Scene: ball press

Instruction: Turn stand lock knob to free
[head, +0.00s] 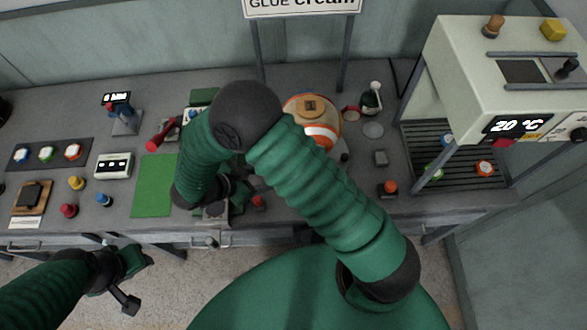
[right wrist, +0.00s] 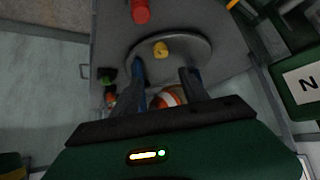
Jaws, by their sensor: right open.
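My right gripper (right wrist: 164,72) is open in the right wrist view, with its two dark fingers apart. A small yellow knob (right wrist: 161,49) on a round grey plate (right wrist: 190,52) shows just beyond and between the fingertips. I see nothing held between them. Whether this is the stand lock knob, and its setting, I cannot tell. In the head view my right arm covers the middle of the bench and hides much of the area around its hand. My left gripper (head: 133,281) is low at the left, in front of the bench and apart from it; its jaw opening is unclear.
An orange and white ball (head: 314,125) sits at mid bench, partly behind my right arm. A red cylinder (right wrist: 140,11) lies beyond the plate in the wrist view. A heater box (head: 500,80) stands at right. A green mat (head: 152,190) lies left of my arm.

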